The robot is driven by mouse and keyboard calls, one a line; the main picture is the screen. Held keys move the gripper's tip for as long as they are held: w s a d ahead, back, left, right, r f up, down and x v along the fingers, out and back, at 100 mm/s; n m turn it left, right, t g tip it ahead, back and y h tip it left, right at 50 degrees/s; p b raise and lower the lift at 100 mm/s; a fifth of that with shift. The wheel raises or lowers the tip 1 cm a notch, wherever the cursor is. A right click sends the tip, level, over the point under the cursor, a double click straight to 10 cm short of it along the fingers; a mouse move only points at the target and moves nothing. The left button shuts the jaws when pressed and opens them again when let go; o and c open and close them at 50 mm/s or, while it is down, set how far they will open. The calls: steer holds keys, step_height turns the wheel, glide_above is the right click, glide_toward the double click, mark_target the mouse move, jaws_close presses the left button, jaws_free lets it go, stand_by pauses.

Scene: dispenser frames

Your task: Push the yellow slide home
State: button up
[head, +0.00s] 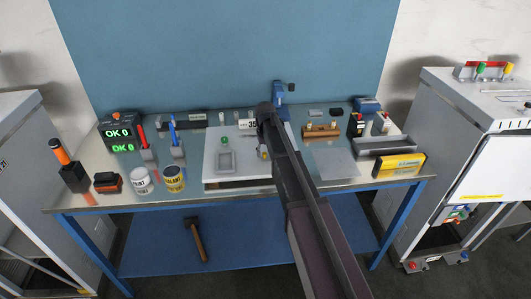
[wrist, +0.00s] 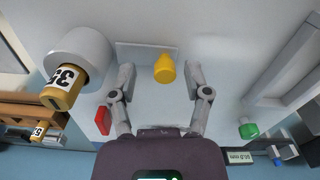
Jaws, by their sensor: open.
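The yellow slide (wrist: 165,68) shows in the wrist view as a rounded yellow knob beside a pale strip on the white panel (wrist: 225,75). My gripper (wrist: 160,77) is open, with one finger on each side of the knob and a gap to both. I cannot tell how far the knob is from the fingertips in depth. In the head view the white dispenser panel (head: 212,160) lies on the bench, and my arm covers part of it. A small yellow patch (head: 263,154) shows beside the arm; my fingers are hidden there.
A red piece (wrist: 102,121) is near the left finger, and a green knob (wrist: 247,130) is at right. Cans (head: 174,179) stand left of the panel.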

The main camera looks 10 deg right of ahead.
mark_target(262, 158)
steer(key=shift+a, duration=0.1)
steer(key=shift+a, duration=0.75)
step_height(262, 158, up, 14)
steer(key=p, duration=1.4)
steer(key=s+d+f+b, duration=0.2)
steer(key=s, duration=0.7)
steer(key=s+d+f+m+b, duration=0.1)
steer(key=s+d+f+b, duration=0.2)
steer(key=s, duration=0.7)
steer(key=s+d+f+b, duration=0.3)
steer(key=s, duration=0.7)
steer(key=shift+d+f+m, duration=0.2)
steer(key=shift+m, duration=0.2)
stand_by(1.8)
